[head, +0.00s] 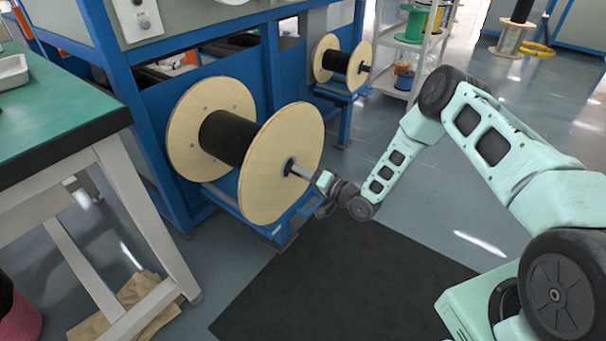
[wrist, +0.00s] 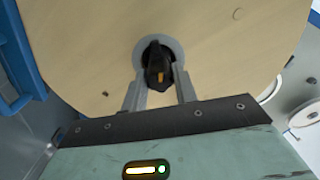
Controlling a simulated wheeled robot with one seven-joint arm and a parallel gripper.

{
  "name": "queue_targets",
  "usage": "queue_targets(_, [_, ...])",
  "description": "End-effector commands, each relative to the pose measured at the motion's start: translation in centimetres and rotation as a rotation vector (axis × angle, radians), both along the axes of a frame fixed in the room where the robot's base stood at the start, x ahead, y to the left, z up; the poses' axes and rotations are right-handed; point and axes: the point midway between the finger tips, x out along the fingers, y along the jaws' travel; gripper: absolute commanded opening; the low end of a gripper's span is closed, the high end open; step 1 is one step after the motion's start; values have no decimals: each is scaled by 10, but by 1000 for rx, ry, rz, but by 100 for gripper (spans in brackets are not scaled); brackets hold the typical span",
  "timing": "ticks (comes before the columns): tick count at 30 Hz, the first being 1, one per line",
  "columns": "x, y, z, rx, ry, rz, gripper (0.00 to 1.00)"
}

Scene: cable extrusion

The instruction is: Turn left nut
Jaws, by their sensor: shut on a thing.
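A large wooden spool (head: 283,165) with a black core (head: 229,138) sits on a blue stand at the middle left of the head view. In the wrist view, the gripper's two grey fingers (wrist: 160,90) are shut on the dark nut (wrist: 157,62), one on each side. The nut has an orange mark and sits in front of a grey round hub (wrist: 179,51) on the wooden disc (wrist: 225,60). The fingers partly hide the nut.
A smaller spool (head: 359,66) stands farther back on a blue stand. A green-topped table (head: 60,135) is at the left. A shelf with spools stands at the back.

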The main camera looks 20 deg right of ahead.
Motion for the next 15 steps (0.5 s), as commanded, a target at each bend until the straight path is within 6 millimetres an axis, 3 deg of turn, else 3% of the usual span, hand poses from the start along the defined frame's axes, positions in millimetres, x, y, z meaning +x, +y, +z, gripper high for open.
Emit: queue_targets(15, [-2, -1, -3, 383, 283, -1, 6])
